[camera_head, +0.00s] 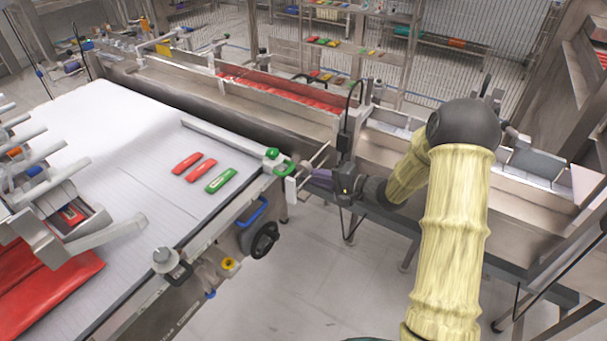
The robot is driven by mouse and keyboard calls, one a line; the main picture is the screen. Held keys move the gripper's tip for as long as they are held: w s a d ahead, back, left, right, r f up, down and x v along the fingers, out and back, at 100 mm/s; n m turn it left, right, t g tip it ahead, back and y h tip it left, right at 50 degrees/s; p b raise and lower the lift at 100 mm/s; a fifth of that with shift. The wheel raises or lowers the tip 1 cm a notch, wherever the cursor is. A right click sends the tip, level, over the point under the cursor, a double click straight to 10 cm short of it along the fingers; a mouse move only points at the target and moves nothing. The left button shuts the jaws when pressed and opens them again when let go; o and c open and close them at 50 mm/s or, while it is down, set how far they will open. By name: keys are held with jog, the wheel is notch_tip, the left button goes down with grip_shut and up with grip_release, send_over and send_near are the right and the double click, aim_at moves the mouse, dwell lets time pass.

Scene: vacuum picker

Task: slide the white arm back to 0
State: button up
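The white arm (222,138) is a long pale bar lying across the far right part of the white table. A green knob and clamp (272,155) sit at its right end, on the table's edge rail. My gripper (303,178) is just to the right of this green clamp, reaching in from the right past the table edge. A small white upright plate (291,190) shows at its tips. The fingers are small and partly overlap the plate, so their opening and any contact with the clamp are unclear. No scale mark or 0 is readable.
Two red packets (194,167) and a green packet (221,180) lie on the white table (110,120) near the bar. A black handwheel (264,240) and blue handle hang below its edge. A metal conveyor (300,125) runs behind. Open floor lies below my gripper.

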jog(key=v, duration=0.7)
jog(key=o, duration=0.4)
jog(key=shift+c, duration=0.2)
jog(key=s+d+r+n+h, duration=0.2)
jog(key=s+d+n+h, duration=0.3)
jog(key=h, duration=0.7)
jog(key=s+a+n+g+h, duration=0.1)
jog(key=s+g, duration=0.4)
jog(key=s, duration=1.2)
jog(key=shift+s+r+n+g, duration=0.25)
jog(key=shift+r+n+g, duration=0.05)
jog(key=shift+n+g, duration=0.1)
